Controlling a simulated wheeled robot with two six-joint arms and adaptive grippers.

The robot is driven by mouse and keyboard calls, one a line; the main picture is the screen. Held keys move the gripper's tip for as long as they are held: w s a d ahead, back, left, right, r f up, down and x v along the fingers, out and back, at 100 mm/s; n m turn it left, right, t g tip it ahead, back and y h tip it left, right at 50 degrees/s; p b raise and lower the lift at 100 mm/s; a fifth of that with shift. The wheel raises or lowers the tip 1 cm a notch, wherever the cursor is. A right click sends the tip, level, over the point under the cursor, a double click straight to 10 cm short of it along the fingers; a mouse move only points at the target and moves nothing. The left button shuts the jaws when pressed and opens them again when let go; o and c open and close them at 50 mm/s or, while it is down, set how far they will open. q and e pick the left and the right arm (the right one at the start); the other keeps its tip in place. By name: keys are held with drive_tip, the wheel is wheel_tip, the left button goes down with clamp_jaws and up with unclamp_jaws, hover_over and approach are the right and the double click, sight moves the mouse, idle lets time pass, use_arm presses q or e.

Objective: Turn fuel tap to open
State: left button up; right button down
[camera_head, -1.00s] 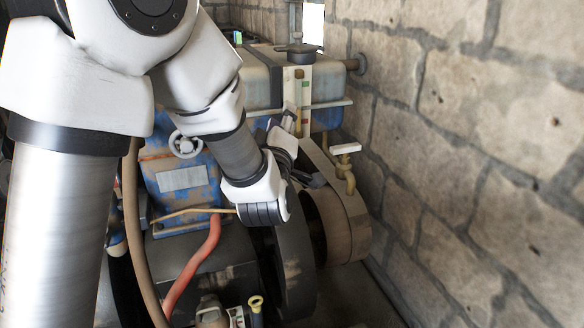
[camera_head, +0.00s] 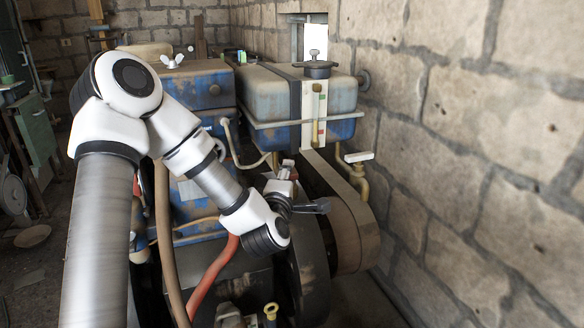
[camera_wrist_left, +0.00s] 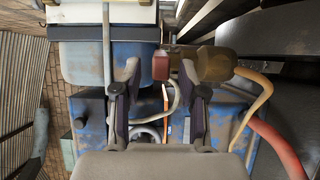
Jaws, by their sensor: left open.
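A brass tap (camera_head: 356,180) with a flat, pale lever (camera_head: 358,157) stands beside the fuel tank, near the stone wall. The lever lies roughly level. My left gripper (camera_head: 306,190) is open, left of and lower than this tap, with a visible gap between them. In the left wrist view my open gripper (camera_wrist_left: 160,80) has nothing held between its fingers. A brass fitting (camera_wrist_left: 207,64) with a red end shows beyond the right fingertip; I cannot tell whether it is the same tap. My right gripper is not in view.
The blue tank (camera_head: 275,95) with a pale strap sits above the gripper. A large belt wheel (camera_head: 350,235) is below right. A red hose (camera_head: 212,275) runs left of the gripper. The stone wall (camera_head: 480,150) closes off the right side.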

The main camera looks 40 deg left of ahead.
use_arm(q)
drive_tip(key=x, duration=0.4)
drive_tip(key=shift+a+f, duration=0.1)
drive_tip(key=shift+s, duration=0.1)
drive_tip(key=shift+c, duration=0.6)
clamp_jaws()
drive_tip(key=shift+f+n+g+y+b, duration=0.15)
drive_tip(key=shift+n+g+y+b, duration=0.35)
drive_tip(key=shift+b, duration=0.5)
drive_tip(key=shift+r+n+g+y+b, duration=0.2)
drive_tip(key=shift+n+g+y+b, duration=0.15)
drive_tip(key=shift+y, duration=0.25)
drive_tip(key=shift+r, duration=0.1)
drive_tip(key=shift+o, duration=0.6)
unclamp_jaws()
